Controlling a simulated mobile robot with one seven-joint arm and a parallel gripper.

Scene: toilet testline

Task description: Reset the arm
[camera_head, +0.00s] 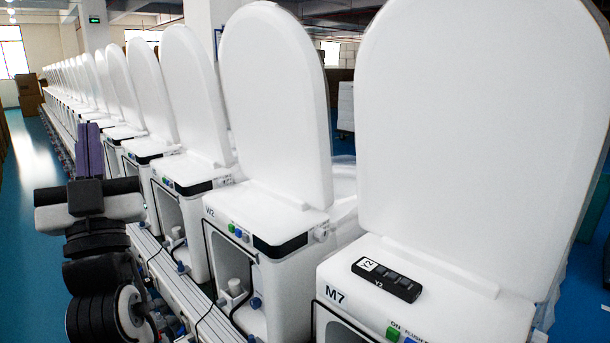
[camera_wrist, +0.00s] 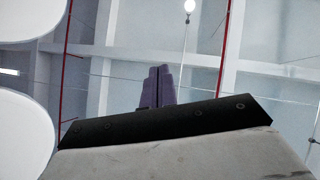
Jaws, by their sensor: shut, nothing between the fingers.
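My gripper (camera_head: 89,150) is at the left of the head view, with its purple fingers pointing up and closed together. It is empty and stands over the aisle, to the left of the row of toilets and apart from them. In the wrist view the same purple fingers (camera_wrist: 158,86) are pressed together against the ceiling, with nothing between them. My dark arm links show below the gripper in the head view.
A row of white toilets with raised lids (camera_head: 272,95) runs from the right front to the far left. A black remote (camera_head: 386,280) lies on the nearest one, marked M7. Blue floor (camera_head: 35,165) is free at the left. Brown boxes (camera_head: 28,95) stand far back.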

